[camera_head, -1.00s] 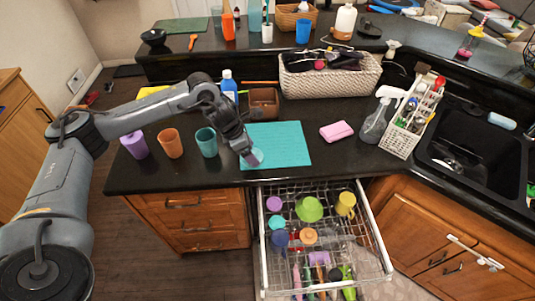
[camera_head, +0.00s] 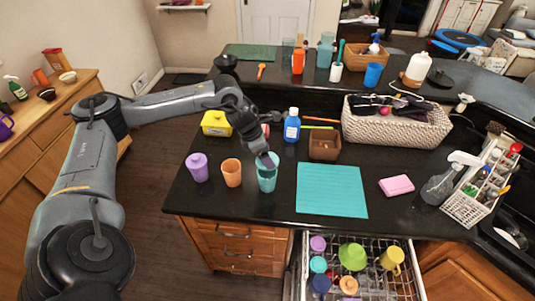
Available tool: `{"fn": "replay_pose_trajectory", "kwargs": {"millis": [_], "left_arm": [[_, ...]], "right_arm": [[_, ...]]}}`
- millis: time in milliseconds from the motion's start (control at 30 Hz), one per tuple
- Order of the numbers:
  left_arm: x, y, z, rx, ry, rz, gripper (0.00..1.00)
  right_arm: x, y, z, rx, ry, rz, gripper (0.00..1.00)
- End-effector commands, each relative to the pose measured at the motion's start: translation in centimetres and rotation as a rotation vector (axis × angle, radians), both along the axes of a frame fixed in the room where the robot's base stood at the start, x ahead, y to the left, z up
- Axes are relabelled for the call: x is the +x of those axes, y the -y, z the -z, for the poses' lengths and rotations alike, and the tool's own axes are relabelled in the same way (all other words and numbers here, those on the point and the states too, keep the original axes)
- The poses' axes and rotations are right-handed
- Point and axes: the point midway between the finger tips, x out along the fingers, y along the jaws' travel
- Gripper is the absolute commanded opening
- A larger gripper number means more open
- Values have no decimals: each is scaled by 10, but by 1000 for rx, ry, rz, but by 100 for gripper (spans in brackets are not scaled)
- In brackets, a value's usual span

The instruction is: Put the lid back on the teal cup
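The teal cup (camera_head: 267,181) stands upright on the black counter, right of the orange cup (camera_head: 231,173) and left of the teal mat. My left gripper (camera_head: 267,161) is directly above the teal cup, pointing down. It appears shut on a teal lid (camera_head: 274,158), held at the cup's mouth; the fingers partly hide the lid. I cannot tell whether the lid touches the rim. My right gripper is out of view.
A purple cup (camera_head: 197,168) stands left of the orange cup. The teal mat (camera_head: 332,190) is bare. A blue bottle (camera_head: 292,126) and brown box (camera_head: 324,144) stand behind. The drawer (camera_head: 362,270) below is open, holding cups and utensils.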

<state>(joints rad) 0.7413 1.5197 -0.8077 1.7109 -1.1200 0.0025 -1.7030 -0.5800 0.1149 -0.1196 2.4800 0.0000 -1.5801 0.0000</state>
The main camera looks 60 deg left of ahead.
Motion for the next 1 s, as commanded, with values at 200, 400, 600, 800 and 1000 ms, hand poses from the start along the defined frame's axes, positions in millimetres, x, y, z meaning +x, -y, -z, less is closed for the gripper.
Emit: {"fn": "replay_pose_trajectory", "kwargs": {"millis": [200, 400, 600, 800, 1000], "left_arm": [[0, 0, 19, 1, 1, 0, 53], [0, 0, 37, 1, 1, 0, 53], [0, 0, 50, 0, -1, 0, 53], [0, 0, 55, 1, 1, 0, 53], [0, 0, 55, 0, 1, 0, 53]], "right_arm": [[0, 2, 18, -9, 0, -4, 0], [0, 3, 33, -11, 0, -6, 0], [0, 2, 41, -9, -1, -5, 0], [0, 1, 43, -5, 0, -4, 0], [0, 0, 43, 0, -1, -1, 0]]}}
